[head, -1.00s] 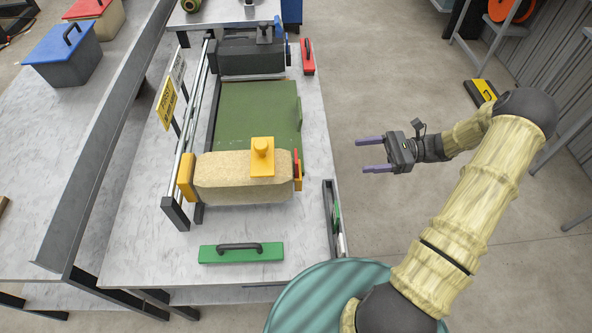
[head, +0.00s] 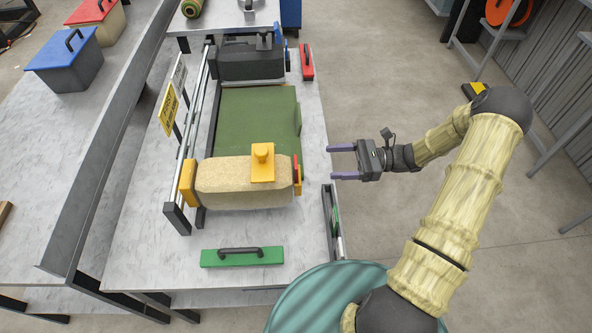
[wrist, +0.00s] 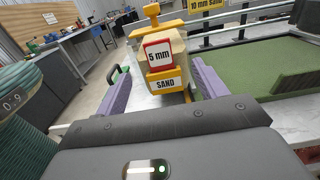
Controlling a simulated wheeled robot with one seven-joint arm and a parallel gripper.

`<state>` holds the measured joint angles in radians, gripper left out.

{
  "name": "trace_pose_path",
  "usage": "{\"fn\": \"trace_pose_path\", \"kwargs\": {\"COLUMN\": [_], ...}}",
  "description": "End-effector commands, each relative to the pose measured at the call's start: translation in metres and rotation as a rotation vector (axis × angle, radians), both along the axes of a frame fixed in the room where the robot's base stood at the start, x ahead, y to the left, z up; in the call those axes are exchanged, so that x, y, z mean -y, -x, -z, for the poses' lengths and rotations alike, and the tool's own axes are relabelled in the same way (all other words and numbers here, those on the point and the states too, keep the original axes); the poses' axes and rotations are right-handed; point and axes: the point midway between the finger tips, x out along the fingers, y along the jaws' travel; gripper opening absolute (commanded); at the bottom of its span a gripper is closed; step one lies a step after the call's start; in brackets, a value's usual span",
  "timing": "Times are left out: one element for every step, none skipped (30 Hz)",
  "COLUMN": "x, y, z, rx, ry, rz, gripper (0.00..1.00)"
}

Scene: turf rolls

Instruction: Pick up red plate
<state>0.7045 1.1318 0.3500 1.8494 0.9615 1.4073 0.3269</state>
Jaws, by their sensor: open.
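A red plate (head: 307,62) with a black handle lies near the far right edge of the grey table. It is not clearly visible in the wrist view. My gripper (head: 331,162) is open and empty, its two purple fingers pointing left toward the table's right side. It is nearer to me than the red plate and apart from it. In the wrist view the fingers of my gripper (wrist: 160,68) frame the yellow end of the sand unit, with a red-bordered "5 mm" sign (wrist: 158,54) and a "SAND" label (wrist: 165,84).
The tan sand block with a yellow top (head: 262,165) and the green turf sheet (head: 258,118) fill the table's middle. A green plate (head: 242,257) lies at the front. The floor right of the table is open.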

Motion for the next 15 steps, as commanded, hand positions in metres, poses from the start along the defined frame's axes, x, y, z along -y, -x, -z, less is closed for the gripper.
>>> {"fn": "trace_pose_path", "kwargs": {"x": [-0.01, -0.015, -0.022, -0.026, -0.03, -0.033, -0.035, -0.036, -0.037, -0.037, -0.037, -0.037, -0.037, -0.037, -0.037], "y": [0.001, 0.001, 0.001, 0.001, 0.001, 0.001, 0.001, 0.0, 0.0, 0.0, 0.0, 0.0, 0.0, 0.0, 0.0], "z": [-0.002, -0.002, -0.002, -0.002, -0.002, -0.001, -0.001, -0.001, 0.0, 0.0, 0.0, 0.0, 0.0, 0.0, 0.0], "rx": [-0.003, -0.003, -0.002, -0.002, -0.001, -0.001, 0.0, 0.0, 0.0, 0.0, 0.001, 0.001, 0.001, 0.001, 0.0], "ry": [-0.002, -0.001, -0.001, -0.001, -0.001, -0.001, 0.0, 0.0, 0.001, 0.001, 0.001, 0.001, 0.001, 0.001, 0.001], "rz": [-0.005, -0.005, -0.005, -0.005, -0.005, -0.005, -0.004, -0.004, -0.003, -0.003, -0.003, -0.002, -0.002, -0.002, -0.002], "gripper": [0.71, 0.71, 0.71, 0.71, 0.71, 0.71, 0.71, 0.71, 0.71, 0.71, 0.71, 0.71, 0.71, 0.71, 0.71]}}
